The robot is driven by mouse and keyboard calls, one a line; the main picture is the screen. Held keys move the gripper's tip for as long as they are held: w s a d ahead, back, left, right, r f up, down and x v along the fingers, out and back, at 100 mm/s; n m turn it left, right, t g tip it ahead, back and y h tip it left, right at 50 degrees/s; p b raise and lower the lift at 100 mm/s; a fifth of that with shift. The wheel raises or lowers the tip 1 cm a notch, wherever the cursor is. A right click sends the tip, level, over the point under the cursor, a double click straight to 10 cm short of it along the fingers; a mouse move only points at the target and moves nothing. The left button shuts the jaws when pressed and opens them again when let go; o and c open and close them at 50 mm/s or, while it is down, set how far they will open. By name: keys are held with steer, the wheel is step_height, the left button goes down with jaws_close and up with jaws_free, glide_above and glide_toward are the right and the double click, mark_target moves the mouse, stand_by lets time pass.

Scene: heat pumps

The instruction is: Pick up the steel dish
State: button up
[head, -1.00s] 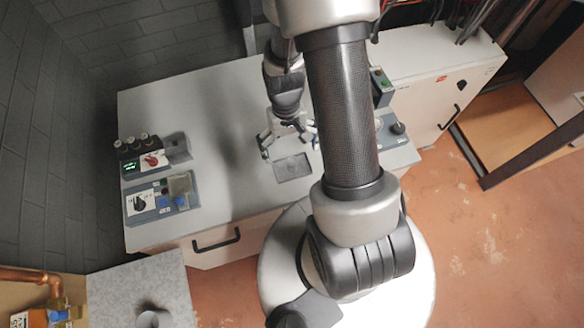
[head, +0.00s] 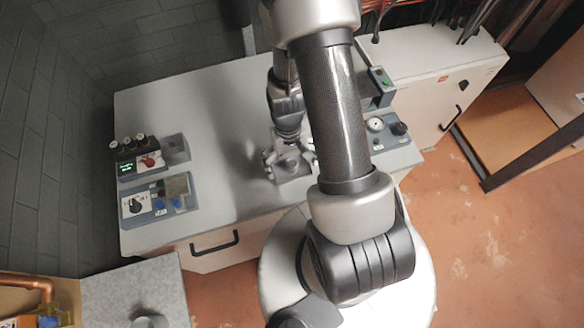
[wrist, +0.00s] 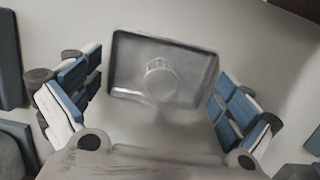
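The steel dish (wrist: 130,80) is a shallow, rectangular grey tray with a paler rim, slightly tilted in the wrist view. A pale round shape shows in its middle; I cannot tell whether it is an object or a reflection. My gripper (wrist: 156,92) is open, with one blue-padded finger to the left of the dish and one to the right. Gaps show between the pads and the dish. In the head view my gripper (head: 289,168) is over the dish's place on the grey worktop (head: 230,120) and mostly hides the dish.
Control boxes with knobs (head: 158,202) stand at the worktop's left. A gauge unit (head: 385,130) stands at the right, partly behind my arm. The worktop between the left boxes and my gripper is clear. A drawer handle (head: 215,243) sits on the front.

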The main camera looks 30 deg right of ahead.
steer(key=c, duration=0.8)
